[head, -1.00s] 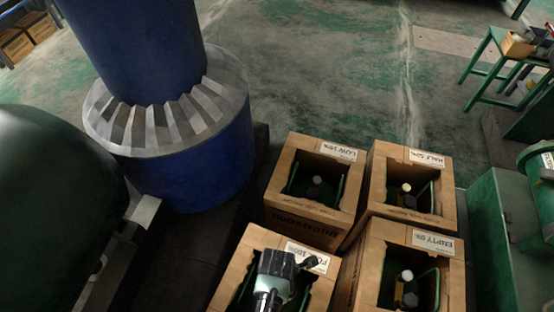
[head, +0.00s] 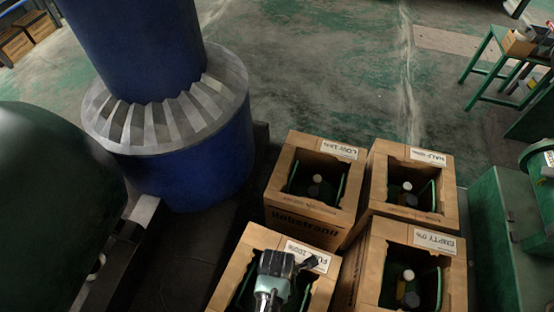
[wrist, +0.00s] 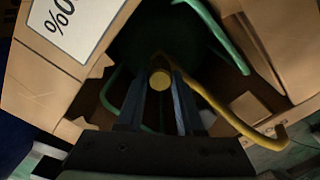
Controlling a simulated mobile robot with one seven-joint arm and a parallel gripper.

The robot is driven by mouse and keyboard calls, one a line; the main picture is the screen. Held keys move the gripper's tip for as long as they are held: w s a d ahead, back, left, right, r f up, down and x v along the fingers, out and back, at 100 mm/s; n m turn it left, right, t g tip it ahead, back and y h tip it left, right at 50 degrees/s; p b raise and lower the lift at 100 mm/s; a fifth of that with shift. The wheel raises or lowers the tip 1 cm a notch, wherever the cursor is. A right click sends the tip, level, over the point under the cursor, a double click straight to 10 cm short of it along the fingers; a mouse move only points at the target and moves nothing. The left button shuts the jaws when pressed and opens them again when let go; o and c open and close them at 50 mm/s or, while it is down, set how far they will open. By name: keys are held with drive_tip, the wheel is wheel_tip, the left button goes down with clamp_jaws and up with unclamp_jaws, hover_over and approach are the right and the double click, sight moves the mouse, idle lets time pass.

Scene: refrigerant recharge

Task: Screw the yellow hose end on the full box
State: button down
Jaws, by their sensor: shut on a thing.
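The full box (head: 238,268) is an open-topped cardboard box with a white "FULL 100%" label (head: 307,256), at the bottom of the head view. My gripper (wrist: 160,82) points down into its opening and is shut on the yellow hose end (wrist: 160,79), a round yellow cap between the fingertips. The yellow hose (wrist: 235,122) curves from there to the right, over the box's edge. In the head view my wrist hides the fingertips and hose end. The valve under the hose end is hidden, so I cannot tell whether they touch.
Boxes marked low (head: 280,190), half (head: 376,190) and empty (head: 370,270) stand close behind and to the right, each holding a tank. Green handle bars (wrist: 218,38) rise inside the full box near my fingers. A blue column (head: 200,165) stands to the left.

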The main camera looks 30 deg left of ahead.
drive_tip(key=shift+f, duration=0.3)
drive_tip(key=shift+r+m+p, duration=0.1)
drive_tip(key=shift+m+p, duration=0.3)
drive_tip(key=shift+m, duration=1.5)
drive_tip(key=shift+m+p, duration=0.55)
drive_tip(key=shift+m, duration=1.25)
